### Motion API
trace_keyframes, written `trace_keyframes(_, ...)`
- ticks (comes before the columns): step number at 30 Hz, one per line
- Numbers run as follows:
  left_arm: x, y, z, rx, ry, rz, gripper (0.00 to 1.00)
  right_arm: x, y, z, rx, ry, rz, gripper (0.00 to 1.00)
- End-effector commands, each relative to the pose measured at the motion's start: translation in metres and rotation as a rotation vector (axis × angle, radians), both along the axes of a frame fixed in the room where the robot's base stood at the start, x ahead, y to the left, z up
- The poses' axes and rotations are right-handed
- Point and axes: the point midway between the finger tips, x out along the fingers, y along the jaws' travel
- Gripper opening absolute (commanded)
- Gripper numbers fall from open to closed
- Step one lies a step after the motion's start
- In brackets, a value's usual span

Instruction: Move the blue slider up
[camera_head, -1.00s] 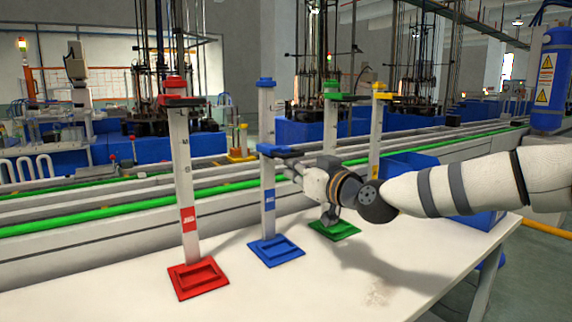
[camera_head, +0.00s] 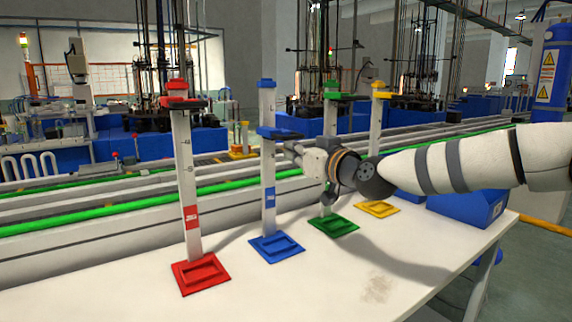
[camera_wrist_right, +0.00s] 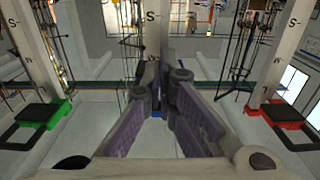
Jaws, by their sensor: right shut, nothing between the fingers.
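The blue slider (camera_head: 279,133) sits on the upright white post (camera_head: 268,185) that stands on a blue base (camera_head: 276,249). It is below the post's blue top cap (camera_head: 266,84). My right gripper (camera_head: 291,148) is shut and empty, just below the right end of the slider; I cannot tell whether they touch. In the right wrist view the closed fingers (camera_wrist_right: 165,80) point at the post, and a bit of blue (camera_wrist_right: 158,113) shows behind them, partly hidden. My left gripper is not in view.
A red slider (camera_head: 185,103) is on the post to the left. A green slider (camera_head: 338,97) and a yellow slider (camera_head: 386,97) are on posts to the right, near their tops. A blue bin (camera_head: 468,208) stands at the table's right end. The front of the white table (camera_head: 300,295) is clear.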

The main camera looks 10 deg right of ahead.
Motion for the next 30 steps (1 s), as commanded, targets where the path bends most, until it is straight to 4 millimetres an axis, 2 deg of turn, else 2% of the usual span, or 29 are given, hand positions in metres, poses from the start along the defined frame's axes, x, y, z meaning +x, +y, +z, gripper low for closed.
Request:
trace_keyframes(1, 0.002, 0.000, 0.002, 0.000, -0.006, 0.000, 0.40, 0.000, 0.000, 0.009, 0.001, -0.010, -0.002, 0.00)
trace_keyframes(30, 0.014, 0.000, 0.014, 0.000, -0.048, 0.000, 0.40, -0.001, 0.000, 0.047, 0.001, -0.011, -0.002, 0.00)
